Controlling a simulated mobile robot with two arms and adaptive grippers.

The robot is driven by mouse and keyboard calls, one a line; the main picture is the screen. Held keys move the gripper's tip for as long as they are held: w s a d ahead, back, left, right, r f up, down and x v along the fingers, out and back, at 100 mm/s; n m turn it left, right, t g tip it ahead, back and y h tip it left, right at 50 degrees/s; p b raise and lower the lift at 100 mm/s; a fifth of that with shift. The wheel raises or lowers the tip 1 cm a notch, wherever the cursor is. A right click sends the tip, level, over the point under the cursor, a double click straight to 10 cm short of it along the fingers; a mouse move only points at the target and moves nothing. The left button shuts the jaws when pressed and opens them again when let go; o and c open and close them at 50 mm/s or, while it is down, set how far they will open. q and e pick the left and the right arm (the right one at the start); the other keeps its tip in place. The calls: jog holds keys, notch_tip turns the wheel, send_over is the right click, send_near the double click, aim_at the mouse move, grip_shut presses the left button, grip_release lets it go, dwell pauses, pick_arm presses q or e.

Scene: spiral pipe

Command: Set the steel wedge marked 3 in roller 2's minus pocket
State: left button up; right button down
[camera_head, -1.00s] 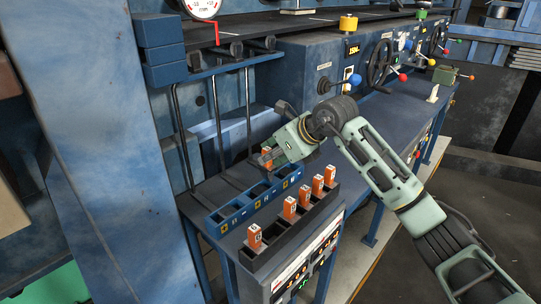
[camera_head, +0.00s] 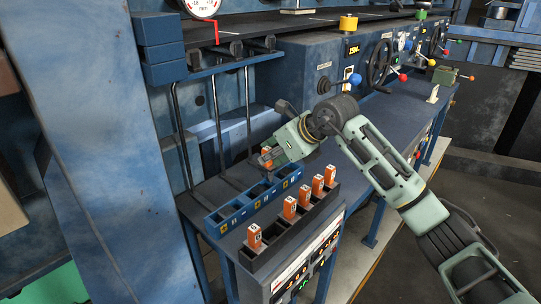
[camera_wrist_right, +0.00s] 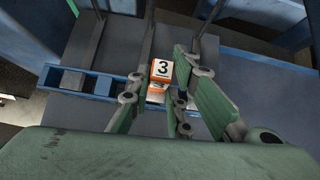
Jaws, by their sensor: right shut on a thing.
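My right gripper (camera_head: 270,161) is shut on an orange wedge (camera_head: 266,152) near the far end of the blue pocket tray (camera_head: 222,227). In the right wrist view, the wedge (camera_wrist_right: 160,83) shows a white top marked 3 between the fingers (camera_wrist_right: 157,97). It looks roughly upright, over or in the line of the blue tray (camera_wrist_right: 98,84). The gripper hides its lower end, so I cannot tell whether it is inside a pocket. My left gripper is not in view.
A black rack (camera_head: 262,262) with several orange wedges (camera_head: 290,207) stands beside the tray, towards the front. Thin dark rods (camera_head: 217,120) rise behind the tray. A blue-knobbed lever (camera_head: 354,79) and handwheel (camera_head: 379,62) are on the machine. The bench top (camera_head: 335,145) right of the gripper is clear.

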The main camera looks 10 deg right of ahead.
aim_at(271, 174)
jog(key=shift+f+b, duration=2.15)
jog(key=shift+f, duration=0.75)
jog(key=c, duration=1.5)
grip_release()
jog(key=shift+s, duration=0.1)
jog(key=shift+c, duration=0.2)
jog(key=shift+f, duration=0.15)
jog(key=v, duration=1.2)
